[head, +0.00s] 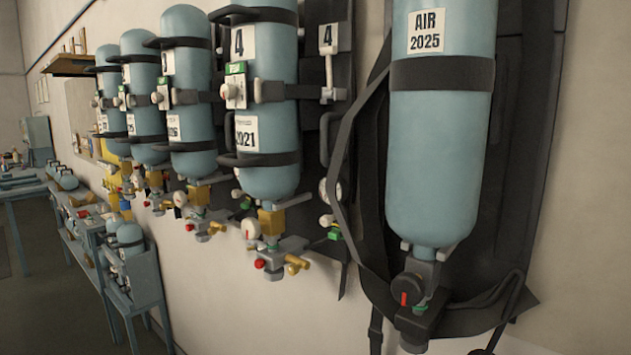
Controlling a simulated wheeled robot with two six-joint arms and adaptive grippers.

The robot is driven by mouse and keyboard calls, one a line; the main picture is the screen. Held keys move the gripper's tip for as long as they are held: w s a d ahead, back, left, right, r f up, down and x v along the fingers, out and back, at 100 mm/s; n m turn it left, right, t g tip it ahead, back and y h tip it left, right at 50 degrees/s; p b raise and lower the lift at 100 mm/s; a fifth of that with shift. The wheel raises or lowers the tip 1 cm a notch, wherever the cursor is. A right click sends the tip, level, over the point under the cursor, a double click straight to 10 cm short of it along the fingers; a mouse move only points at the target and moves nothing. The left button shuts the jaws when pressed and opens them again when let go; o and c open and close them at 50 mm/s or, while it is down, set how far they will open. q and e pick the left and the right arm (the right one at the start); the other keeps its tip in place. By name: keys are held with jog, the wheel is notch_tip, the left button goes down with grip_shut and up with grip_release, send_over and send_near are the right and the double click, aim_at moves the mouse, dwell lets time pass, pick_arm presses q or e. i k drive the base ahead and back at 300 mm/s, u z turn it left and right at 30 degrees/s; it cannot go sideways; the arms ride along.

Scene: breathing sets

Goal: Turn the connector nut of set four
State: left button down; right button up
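The blue cylinder of set four (272,140) hangs upright on the wall left of the middle, held by black bands, with a "4" label (241,41) and a "2021" label (247,133). Below it is a brass fitting (271,221) above a grey valve body (282,254). A white gauge (250,227), red knobs and a brass side outlet (297,262) are attached there. I cannot tell for sure which part is the connector nut. A second "4" tag (328,38) is on the black backplate to the right. Neither of my grippers is in view.
A large blue cylinder marked "AIR 2025" (434,150) with black straps and hose stands close at right. Several similar sets line the wall to the left. A blue rack (130,270) with small cylinders and a bench (20,185) stand at left. Floor at lower left is open.

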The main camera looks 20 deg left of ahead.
aim_at(276, 275)
jog(key=u, duration=0.5)
jog(key=k, duration=0.65)
jog(key=u, duration=0.95)
jog(key=i, duration=0.8)
jog(key=z, duration=0.5)
jog(key=i, duration=0.7)
jog(key=z, duration=0.8)
